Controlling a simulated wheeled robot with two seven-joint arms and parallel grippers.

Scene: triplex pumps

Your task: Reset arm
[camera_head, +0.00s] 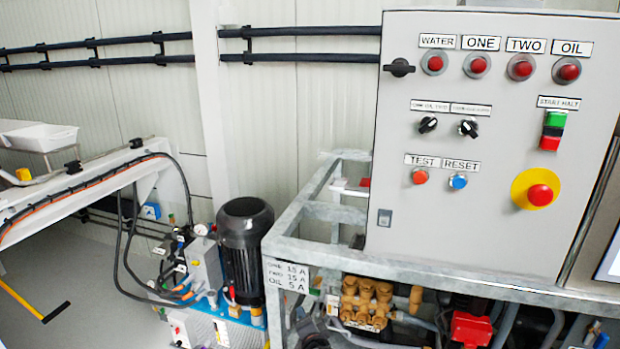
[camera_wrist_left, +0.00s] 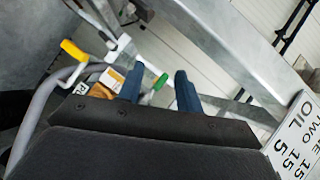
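My left gripper (camera_wrist_left: 160,72) shows in the left wrist view, with two blue fingers standing apart and nothing held between them. A small green part (camera_wrist_left: 161,82) shows between the fingers; its distance from them is hard to tell. A yellow handle (camera_wrist_left: 74,50) and a grey hose lie to the left of the fingers. The sign with "OIL", "TWO" and numbers (camera_wrist_left: 295,135) is close by on the right, seen tilted. I cannot make out either gripper in the head view. My right gripper is not in view.
A grey control cabinet (camera_head: 460,215) stands on a galvanized frame (camera_head: 310,205), with brass pump parts (camera_head: 367,300) below. A black motor (camera_head: 245,230) stands left of the frame. A white beam (camera_head: 90,190) with cables is at the left. Frame bars surround the wrist camera's view.

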